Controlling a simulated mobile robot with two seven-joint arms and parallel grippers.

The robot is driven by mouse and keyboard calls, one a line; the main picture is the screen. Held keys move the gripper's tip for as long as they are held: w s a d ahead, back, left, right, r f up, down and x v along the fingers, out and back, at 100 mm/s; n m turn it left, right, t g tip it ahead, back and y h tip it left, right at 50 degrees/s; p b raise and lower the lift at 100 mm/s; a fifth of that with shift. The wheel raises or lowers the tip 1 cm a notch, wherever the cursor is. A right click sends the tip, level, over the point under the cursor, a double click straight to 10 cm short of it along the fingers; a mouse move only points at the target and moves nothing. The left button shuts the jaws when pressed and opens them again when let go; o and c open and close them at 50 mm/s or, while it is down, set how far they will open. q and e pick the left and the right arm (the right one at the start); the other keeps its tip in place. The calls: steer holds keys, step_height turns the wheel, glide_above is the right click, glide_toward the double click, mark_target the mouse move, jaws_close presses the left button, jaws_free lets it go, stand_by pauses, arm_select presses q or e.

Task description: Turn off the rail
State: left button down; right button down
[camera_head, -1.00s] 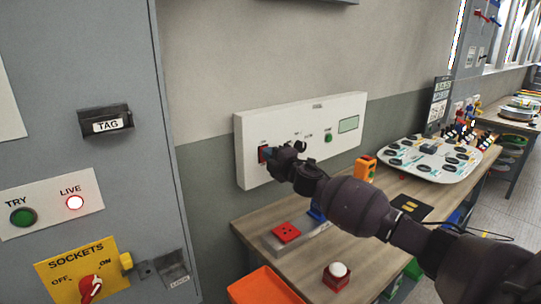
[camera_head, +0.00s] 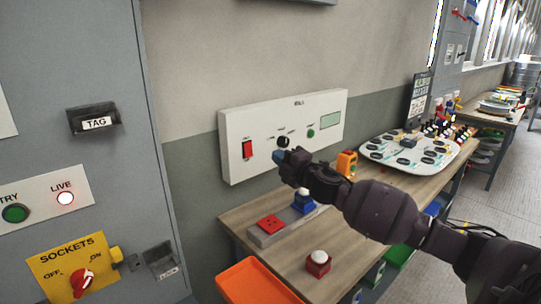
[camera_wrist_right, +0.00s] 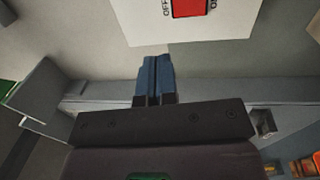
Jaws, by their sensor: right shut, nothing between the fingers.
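A white control panel (camera_head: 235,165) is fixed to the wall above the bench. A red switch (camera_head: 247,149) is at its left side, and a dark knob (camera_head: 283,142) is near its middle. In the right wrist view the red switch (camera_wrist_right: 188,7) is at the top edge, partly cut off, with OFF lettering beside it; its position cannot be told. My right gripper (camera_head: 278,156) is shut and empty, in front of the panel's lower edge, right of and below the switch. Its blue fingertips (camera_wrist_right: 154,72) are together, apart from the switch. My left gripper is not in view.
A grey cabinet (camera_head: 110,185) with a yellow SOCKETS switch plate (camera_head: 52,262) and a lit LIVE lamp (camera_head: 65,198) stands at left. On the bench (camera_head: 240,208) are a red block (camera_head: 270,225), a push button (camera_head: 318,262) and an orange device (camera_head: 347,163). An orange bin (camera_head: 250,283) is in front.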

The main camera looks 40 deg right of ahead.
steer(key=shift+s+d+r, duration=0.1)
steer(key=shift+s, duration=0.75)
steer(key=s+a+f+m+g+h, duration=0.1)
steer(key=s+a+f+m+g, duration=0.1)
steer(key=s+f+m, duration=0.2)
steer(key=s+a+f+m+g+h, duration=0.2)
steer(key=s+a+f+m+g, duration=0.1)
steer(key=s+f, duration=0.4)
steer(key=s+a+f+m+g+h, duration=0.2)
steer(key=s+f+m, duration=0.4)
steer(key=f, duration=0.4)
steer(key=shift+s+a+f+g, duration=0.1)
steer(key=shift+s+a+g, duration=0.15)
steer(key=shift+a+g, duration=0.25)
steer(key=s+a+f+m+g+y, duration=0.1)
steer(key=s+a+f+m+g, duration=0.15)
steer(key=s, duration=0.35)
steer(key=s+a+f+m+g+y, duration=0.1)
steer(key=s+a+g, duration=0.25)
steer(key=s, duration=0.35)
steer(key=s+a+f+m+g+y, duration=0.1)
steer(key=s+a+f+m+g, duration=0.1)
steer(key=s+a, duration=0.3)
steer(key=w+d+f+t, duration=0.1)
steer(key=w+f+t, duration=0.5)
steer(key=f+t, duration=0.2)
steer(key=shift+f, duration=0.8)
steer(key=shift+w+n, duration=0.1)
steer(key=shift+n, duration=0.15)
